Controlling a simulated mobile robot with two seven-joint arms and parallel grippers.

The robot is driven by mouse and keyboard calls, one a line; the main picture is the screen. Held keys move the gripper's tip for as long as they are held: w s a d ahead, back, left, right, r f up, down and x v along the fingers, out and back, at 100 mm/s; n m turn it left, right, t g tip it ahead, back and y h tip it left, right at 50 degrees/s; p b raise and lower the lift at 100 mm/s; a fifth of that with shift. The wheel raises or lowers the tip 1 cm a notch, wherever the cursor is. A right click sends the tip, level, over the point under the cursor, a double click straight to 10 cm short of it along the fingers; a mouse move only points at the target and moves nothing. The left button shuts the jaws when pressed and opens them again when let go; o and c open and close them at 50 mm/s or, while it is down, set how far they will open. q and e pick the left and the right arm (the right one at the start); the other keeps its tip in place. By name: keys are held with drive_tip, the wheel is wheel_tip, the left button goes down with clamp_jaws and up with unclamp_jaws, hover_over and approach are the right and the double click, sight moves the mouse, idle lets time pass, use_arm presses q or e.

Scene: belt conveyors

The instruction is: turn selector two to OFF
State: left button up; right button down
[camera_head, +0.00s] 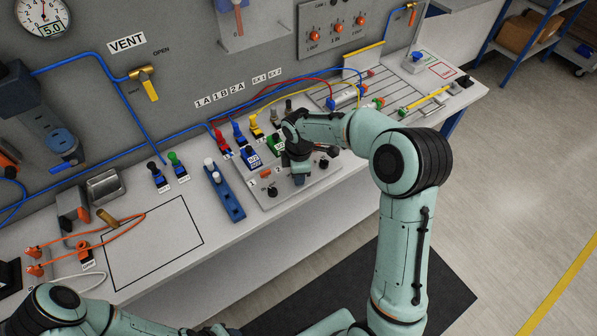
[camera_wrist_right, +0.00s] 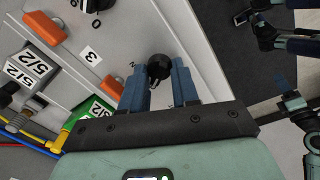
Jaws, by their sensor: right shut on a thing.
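Selector two is a small black knob (camera_wrist_right: 159,66) beside a printed "2" on the light panel, seen in the right wrist view. My right gripper (camera_wrist_right: 158,72) has its two blue fingers on either side of this knob and is shut on it. In the head view my right gripper (camera_head: 299,174) reaches down onto the panel (camera_head: 293,193) and hides selector two. I cannot make out the knob's pointer or its OFF mark. My left arm (camera_head: 60,310) is at the bottom left of the head view. Its jaws do not show clearly.
Black selector knobs stand on both sides, one to the left (camera_head: 272,190) and one to the right (camera_head: 323,163). Orange lamps (camera_wrist_right: 43,28) sit on the panel. Valve blocks with coloured hoses stand behind. A blue rail (camera_head: 225,195) lies left; the outlined bench area (camera_head: 150,240) is mostly clear.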

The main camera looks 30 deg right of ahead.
drive_tip(key=c, duration=0.8)
unclamp_jaws()
drive_tip(key=shift+c, duration=0.2)
use_arm(q)
drive_tip(key=shift+w+r+p, duration=0.5)
drive_tip(key=shift+w+r, duration=0.15)
drive_tip(key=shift+w, duration=0.05)
use_arm(e)
wheel_tip(320, 180, up, 13)
drive_tip(key=shift+s+r, duration=0.2)
drive_tip(key=shift+s, duration=0.2)
drive_tip(key=shift+a, duration=0.1)
